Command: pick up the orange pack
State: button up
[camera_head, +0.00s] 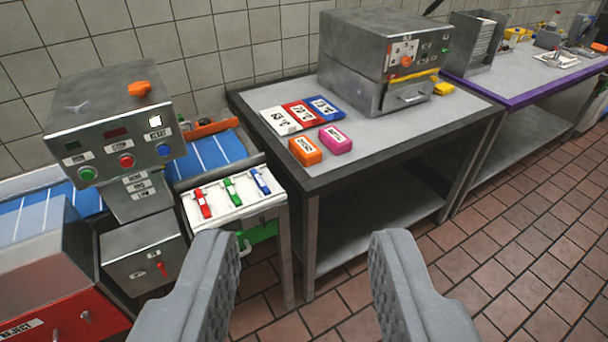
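The orange pack (305,151) is a small box with a white label on top. It lies on the grey metal table, near its front left edge. A pink pack (335,139) lies just to its right, with a small gap between them. My gripper (308,285) is in the foreground with its two grey fingers wide apart. Nothing is between the fingers but floor and part of the table's leg and shelf behind. The gripper is apart from the orange pack, which shows beyond and above the gap between the fingers.
White, red and blue cards (301,113) lie behind the packs. A metal machine (352,55) stands at the table's back. A control box (110,145), a blue conveyor (212,150) and a stand with coloured switches (233,215) are at left. A purple-edged table (520,85) is at right.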

aim_at(305, 151)
jog(key=u, duration=0.1)
jog(key=k, duration=0.4)
jog(key=z, duration=0.65)
jog(key=i, duration=2.05)
jog(key=u, duration=0.4)
